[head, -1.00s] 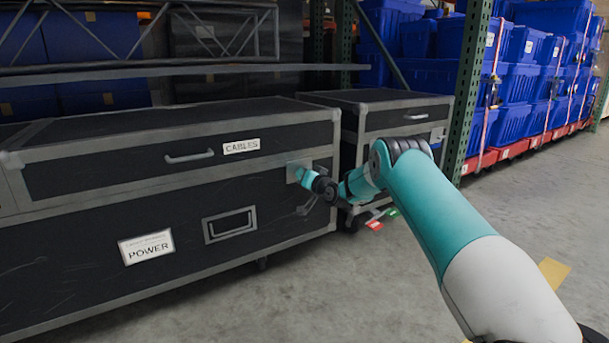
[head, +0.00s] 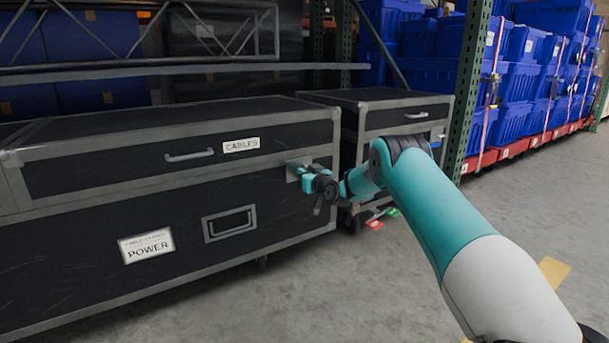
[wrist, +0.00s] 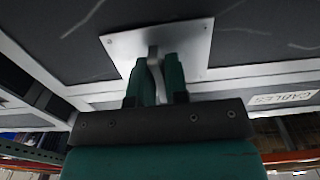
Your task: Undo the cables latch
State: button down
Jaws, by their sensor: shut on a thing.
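The black case has a CABLES label (head: 241,145) on its upper section, with the cables latch near its right end. The latch's metal plate (wrist: 192,38) shows in the wrist view, with a metal lever (wrist: 154,66) standing out from it. My gripper (wrist: 158,62) has its two teal fingers on either side of the lever, shut on it. In the head view my gripper (head: 297,170) is at the case's right front, against the latch plate. My wrist hides most of the latch there. The upper section sits flush on the lower one.
The case's lower section has a POWER label (head: 147,246) and a recessed handle (head: 229,224). A second black case (head: 390,112) stands behind to the right. A green rack post (head: 470,85) and stacked blue totes (head: 520,100) are farther right. The floor in front is clear.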

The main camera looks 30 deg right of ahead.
jog(key=c, duration=1.2)
grip_release()
jog(key=shift+c, duration=0.2)
jog(key=shift+s+r+p, duration=0.1)
jog(key=shift+s+p, duration=0.3)
jog(key=shift+s, duration=0.1)
jog(key=s+p, duration=0.4)
jog(key=s, duration=1.2)
jog(key=shift+s+d+p, duration=0.25)
jog(key=shift+d+p, duration=0.1)
